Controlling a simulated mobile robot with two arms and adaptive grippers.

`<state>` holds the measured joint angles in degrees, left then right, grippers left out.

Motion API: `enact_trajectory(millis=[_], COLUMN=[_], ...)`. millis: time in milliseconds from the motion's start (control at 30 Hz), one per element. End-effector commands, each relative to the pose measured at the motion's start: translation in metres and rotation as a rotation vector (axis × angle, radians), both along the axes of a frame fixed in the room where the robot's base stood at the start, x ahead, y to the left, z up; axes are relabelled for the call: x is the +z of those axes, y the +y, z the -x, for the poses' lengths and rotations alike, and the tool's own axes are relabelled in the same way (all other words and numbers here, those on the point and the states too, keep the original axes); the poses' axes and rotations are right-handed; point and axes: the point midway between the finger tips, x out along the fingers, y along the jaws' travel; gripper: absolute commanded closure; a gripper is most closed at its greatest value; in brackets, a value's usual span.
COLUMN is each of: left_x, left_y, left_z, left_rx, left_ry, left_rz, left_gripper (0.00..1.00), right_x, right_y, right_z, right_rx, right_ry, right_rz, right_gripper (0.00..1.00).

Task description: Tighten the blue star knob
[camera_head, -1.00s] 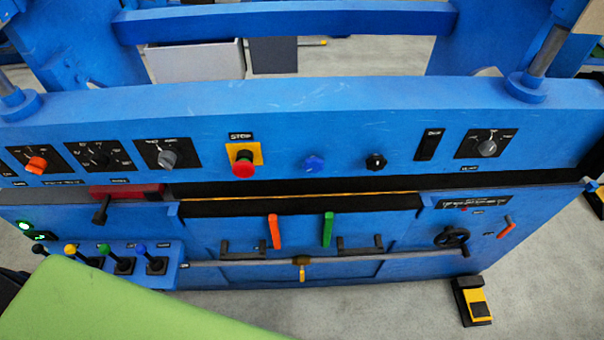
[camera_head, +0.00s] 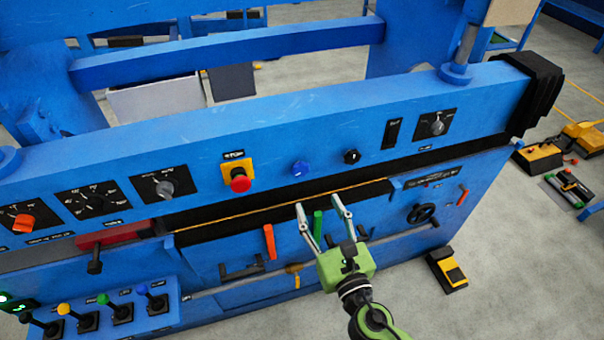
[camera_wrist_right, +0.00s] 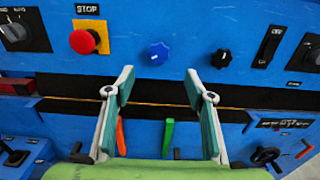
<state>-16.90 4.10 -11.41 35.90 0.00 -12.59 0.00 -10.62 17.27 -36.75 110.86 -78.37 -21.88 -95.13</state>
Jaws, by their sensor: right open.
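The blue star knob (camera_head: 300,169) sits on the blue upper panel, between the red stop button and a black star knob. It also shows in the right wrist view (camera_wrist_right: 158,53), ahead of and between the fingertips, with nothing touching it. My right gripper (camera_head: 318,207) is open and empty, in front of the machine and below the knob in the head view. Its two fingers also show in the right wrist view (camera_wrist_right: 159,82), spread wide with clear space between them. My left gripper is not in view.
The red stop button (camera_head: 239,180) is left of the knob and the black knob (camera_head: 352,156) is right. Below are an orange handle (camera_head: 269,241), a green handle (camera_head: 318,224) and a long grey bar (camera_head: 231,286). A yellow foot pedal (camera_head: 448,269) stands on the floor.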

Motion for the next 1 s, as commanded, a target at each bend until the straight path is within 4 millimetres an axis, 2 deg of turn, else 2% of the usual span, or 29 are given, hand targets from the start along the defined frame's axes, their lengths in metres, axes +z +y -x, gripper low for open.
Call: enact_trajectory(millis=[100, 300, 500, 700, 967, 1000], left_x=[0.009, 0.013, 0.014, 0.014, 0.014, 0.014], left_y=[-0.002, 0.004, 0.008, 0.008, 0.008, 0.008], left_z=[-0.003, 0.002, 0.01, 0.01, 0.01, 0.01], left_rx=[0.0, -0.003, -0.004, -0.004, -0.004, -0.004], left_ry=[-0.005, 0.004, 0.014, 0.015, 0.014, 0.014], left_rz=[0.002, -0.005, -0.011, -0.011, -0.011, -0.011], left_gripper=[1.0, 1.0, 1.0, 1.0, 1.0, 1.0], right_x=[0.005, 0.002, 0.0, 0.0, 0.0, 0.0], right_y=[0.009, 0.022, 0.031, 0.035, 0.035, 0.035], right_z=[-0.027, -0.067, -0.095, -0.105, -0.106, -0.106], right_rx=[0.0, 0.0, 0.0, 0.001, 0.001, 0.0], right_ry=[-0.003, 0.0, 0.001, 0.002, 0.002, 0.002], right_rz=[-0.002, -0.002, -0.003, -0.003, -0.003, -0.003], right_gripper=[0.51, 0.51, 0.51, 0.51, 0.51, 0.61])
